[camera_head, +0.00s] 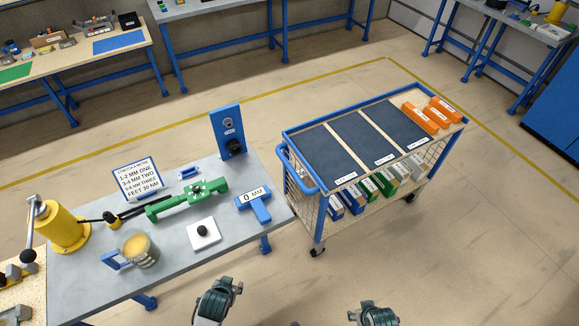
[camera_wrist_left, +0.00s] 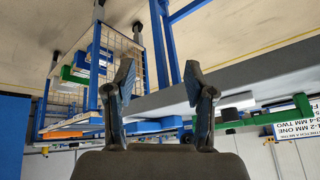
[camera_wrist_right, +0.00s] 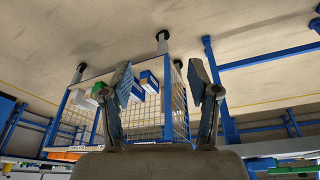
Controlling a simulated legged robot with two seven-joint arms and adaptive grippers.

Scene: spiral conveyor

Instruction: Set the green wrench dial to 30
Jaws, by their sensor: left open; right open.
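The green wrench (camera_head: 187,199) lies on the grey table in the head view, with a black handle running left. It has a rounded middle part, but no dial numbers are readable. A sign (camera_head: 138,181) behind it ends with "FEET 30 NM". A blue T-shaped gauge (camera_head: 254,204) reading "0 MM" lies right of the wrench. My left gripper (camera_head: 224,290) is open and empty in front of the table; its spread fingers show in the left wrist view (camera_wrist_left: 162,80). My right gripper (camera_head: 375,311) is open and empty, farther right, also shown in the right wrist view (camera_wrist_right: 160,85).
A white plate with a black knob (camera_head: 203,233), a tin (camera_head: 140,249) and a yellow cylinder (camera_head: 62,227) share the table. A blue upright block (camera_head: 228,131) stands at its back. A blue cart (camera_head: 289,160) with boxes is to the right. The floor between the cart and my grippers is clear.

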